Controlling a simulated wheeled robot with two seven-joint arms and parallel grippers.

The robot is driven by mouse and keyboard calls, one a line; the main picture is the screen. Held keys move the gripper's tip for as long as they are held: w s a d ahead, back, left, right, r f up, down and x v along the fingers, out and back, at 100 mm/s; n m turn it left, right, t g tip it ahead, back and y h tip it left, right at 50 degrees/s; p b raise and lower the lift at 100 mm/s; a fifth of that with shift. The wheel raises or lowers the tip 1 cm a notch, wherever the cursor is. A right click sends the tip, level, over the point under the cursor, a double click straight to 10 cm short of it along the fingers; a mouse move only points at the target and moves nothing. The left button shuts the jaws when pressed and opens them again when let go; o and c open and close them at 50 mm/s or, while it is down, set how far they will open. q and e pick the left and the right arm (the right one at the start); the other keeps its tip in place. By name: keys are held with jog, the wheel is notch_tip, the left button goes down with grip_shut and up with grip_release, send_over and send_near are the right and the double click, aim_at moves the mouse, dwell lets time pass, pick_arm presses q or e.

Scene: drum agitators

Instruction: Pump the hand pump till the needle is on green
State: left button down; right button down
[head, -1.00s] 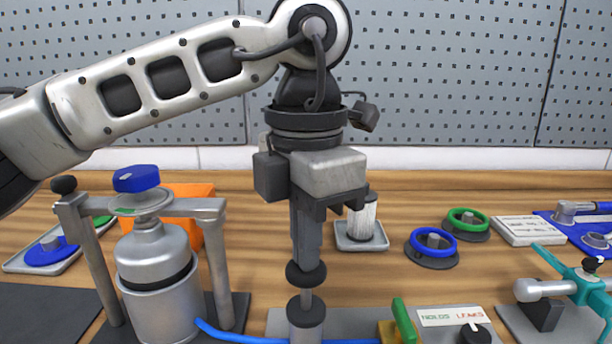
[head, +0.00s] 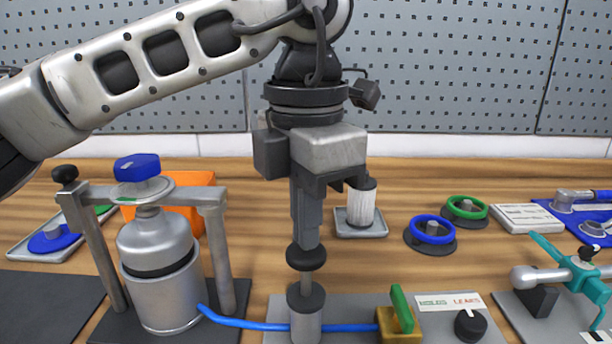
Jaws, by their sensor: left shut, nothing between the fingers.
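The hand pump stands on a grey plate at the bottom middle, with a black round knob (head: 306,257) on a short rod above a grey cylinder (head: 306,318) with a dark collar. My left gripper (head: 305,243) points straight down with its fingers shut, its tips right at the top of the knob; whether they touch it I cannot tell. A blue hose (head: 245,323) runs from the pump to a metal vessel (head: 160,270) in a clamp frame at the left. No gauge needle or green zone is clearly visible. My right gripper does not show.
A brass valve with a green lever (head: 402,308), a label reading HOLDS LEAKS (head: 448,303) and a black knob (head: 471,326) are right of the pump. A white filter (head: 361,207) on a tray, blue (head: 433,229) and green (head: 466,207) rings and a teal clamp (head: 572,268) stand beyond.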

aim_at(306, 260)
pick_arm(q)
jog(key=shift+f+b, duration=1.65)
jog(key=shift+f, duration=0.85)
jog(key=shift+r+p, duration=2.25)
jog(key=shift+r, duration=0.75)
notch_tip(306, 260, up, 6)
jog(key=p, duration=0.4)
jog(key=shift+p, duration=0.35)
